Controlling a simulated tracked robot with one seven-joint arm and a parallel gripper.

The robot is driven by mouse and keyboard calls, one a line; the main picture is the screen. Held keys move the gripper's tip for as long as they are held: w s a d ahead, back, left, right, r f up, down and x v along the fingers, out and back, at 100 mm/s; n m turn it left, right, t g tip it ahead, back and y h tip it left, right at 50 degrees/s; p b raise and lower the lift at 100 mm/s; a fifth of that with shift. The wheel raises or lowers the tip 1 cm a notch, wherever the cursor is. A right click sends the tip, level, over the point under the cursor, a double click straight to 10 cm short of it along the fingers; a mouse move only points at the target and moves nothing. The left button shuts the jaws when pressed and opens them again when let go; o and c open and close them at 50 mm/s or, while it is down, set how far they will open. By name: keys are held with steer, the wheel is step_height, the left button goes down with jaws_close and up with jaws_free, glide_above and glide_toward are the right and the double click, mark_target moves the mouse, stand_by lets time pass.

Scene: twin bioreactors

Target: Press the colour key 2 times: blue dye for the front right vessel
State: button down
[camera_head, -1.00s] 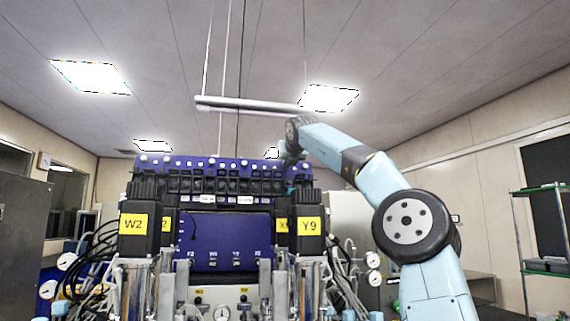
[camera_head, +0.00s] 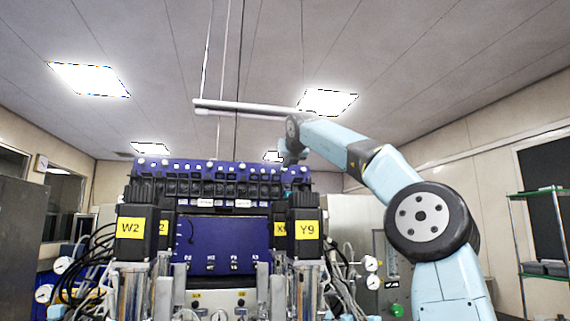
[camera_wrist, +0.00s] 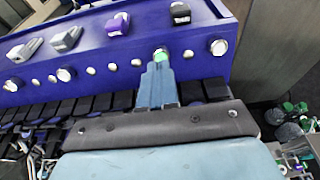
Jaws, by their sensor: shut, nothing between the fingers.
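In the wrist view, a blue-purple panel (camera_wrist: 110,62) carries a row of round pale keys. Another round key (camera_wrist: 219,47) lies to the right. In the head view, the same panel (camera_head: 225,168) tops the twin bioreactor, and my arm reaches its right end; the fingertips cannot be made out. The front right unit bears a yellow Y9 label (camera_head: 306,230); its vessel (camera_head: 303,280) is partly seen below.
Grey, purple and black blocks, including a purple one (camera_wrist: 118,25) and a black one (camera_wrist: 180,13), sit on the panel above the keys. The front left unit has a W2 label (camera_head: 130,228). Cables hang at both sides. A shelf rack (camera_head: 540,230) stands far right.

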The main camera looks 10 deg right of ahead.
steer(key=shift+s, duration=0.1)
steer(key=v, duration=0.6)
stand_by(0.5)
stand_by(0.5)
